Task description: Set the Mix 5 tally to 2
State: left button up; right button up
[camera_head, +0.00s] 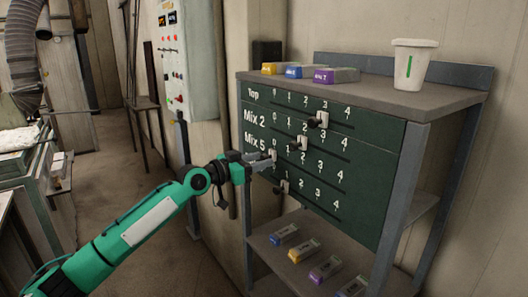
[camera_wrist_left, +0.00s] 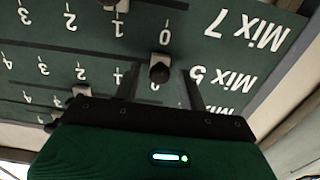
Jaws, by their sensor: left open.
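The green tally board (camera_head: 380,170) has rows of numbers 0 to 4, with a sliding knob in each row. The Mix 5 knob (camera_wrist_left: 160,70) stands at 0. My left gripper (camera_head: 262,158) reaches the board at the left end of the Mix 5 row. In the left wrist view, which is upside down, its open fingers (camera_wrist_left: 163,82) are on either side of the Mix 5 knob; I cannot tell whether they touch it. In the head view the gripper partly hides that knob and covers the Mix 7 label. My right gripper is not in view.
The Top knob (camera_head: 320,119) is at 3, the Mix 2 knob (camera_head: 298,144) at 2, and the Mix 7 knob (camera_head: 283,186) looks to be at 1. A white cup (camera_head: 412,66) and several coloured blocks stand on the shelf top (camera_head: 370,92). More blocks lie on the lower shelf.

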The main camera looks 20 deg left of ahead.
pick_arm(q)
jog(key=shift+p+x, duration=0.3)
jog(key=shift+x, duration=0.85)
